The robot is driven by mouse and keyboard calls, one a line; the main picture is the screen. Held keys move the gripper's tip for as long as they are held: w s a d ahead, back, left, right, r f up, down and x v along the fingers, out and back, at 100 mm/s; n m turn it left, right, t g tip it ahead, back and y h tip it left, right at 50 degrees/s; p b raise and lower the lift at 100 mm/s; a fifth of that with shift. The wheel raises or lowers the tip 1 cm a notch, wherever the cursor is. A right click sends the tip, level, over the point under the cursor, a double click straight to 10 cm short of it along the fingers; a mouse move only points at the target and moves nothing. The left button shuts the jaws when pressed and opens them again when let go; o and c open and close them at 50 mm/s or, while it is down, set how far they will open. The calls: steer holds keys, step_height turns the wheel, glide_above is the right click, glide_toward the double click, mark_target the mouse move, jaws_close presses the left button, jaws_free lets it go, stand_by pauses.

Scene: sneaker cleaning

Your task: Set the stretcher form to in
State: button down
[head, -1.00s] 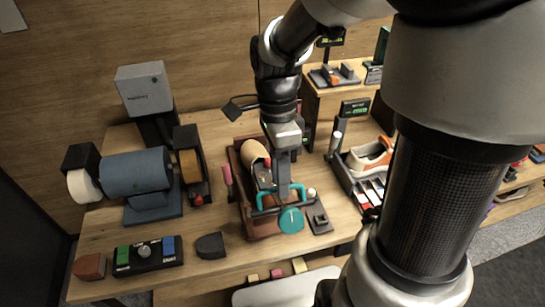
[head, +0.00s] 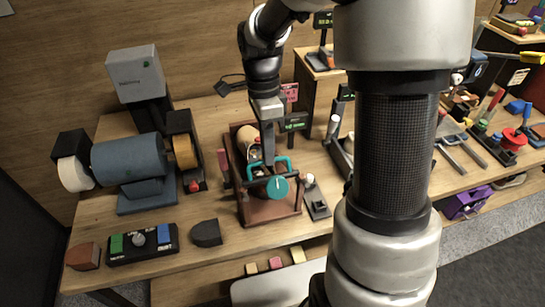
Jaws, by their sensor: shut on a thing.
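The stretcher stands on the wooden bench as a brown tray-like frame (head: 270,209). A tan rounded form (head: 246,136) lies toward its back end. A teal handle (head: 284,163) with a round teal disc (head: 278,188) sits across the frame, in front of the tan form. My gripper (head: 269,161) reaches down from above and is shut at the teal handle. The fingertips and the exact grip point are too small to make out. My gripper partly hides the form behind it.
A blue drum machine (head: 128,160) stands left of the frame. A button box (head: 143,244) and a dark block (head: 206,232) lie at the front left. A small dark stand (head: 317,204) is close on the right. Tools crowd the right bench.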

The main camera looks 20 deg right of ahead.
steer(key=shift+w+f, duration=0.55)
steer(key=shift+w, duration=0.35)
steer(key=shift+w+f, duration=0.55)
steer(key=shift+w, duration=0.3)
steer(key=shift+w+f, duration=0.55)
steer(key=shift+w, duration=0.35)
steer(key=c, duration=1.8)
jaws_free()
steer(key=shift+w+f, duration=0.1)
steer(key=shift+w, duration=0.05)
steer(key=shift+c, duration=0.2)
steer(key=w+r, duration=0.3)
steer(key=r, duration=1.4)
steer(key=shift+r+p, duration=0.15)
steer(key=shift+p, duration=0.3)
